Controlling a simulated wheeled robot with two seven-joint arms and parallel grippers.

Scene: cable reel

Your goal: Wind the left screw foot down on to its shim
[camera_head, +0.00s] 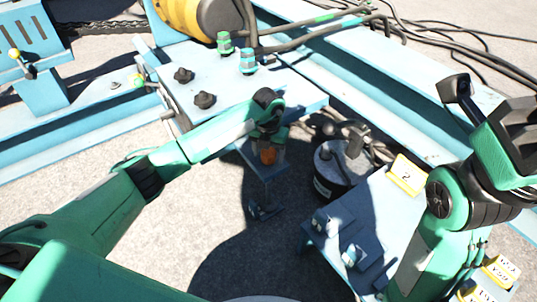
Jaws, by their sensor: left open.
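My left arm reaches in from the left, and its gripper (270,150) points down just off the near corner of the blue machine frame. The gripper is open, with an orange part (267,156) showing between its fingers; I cannot tell whether they touch it. Below it, a blue bracket or stem (262,176) drops into shadow. A small dark piece (262,211) lies near the ground there; I cannot tell whether it is the foot or the shim. My right arm is raised at the right; its black end (505,130) does not show its jaws clearly.
A black round canister (340,168) stands right of my left gripper. Hoses (330,30) run along the back. Bare ground lies left of the bench.

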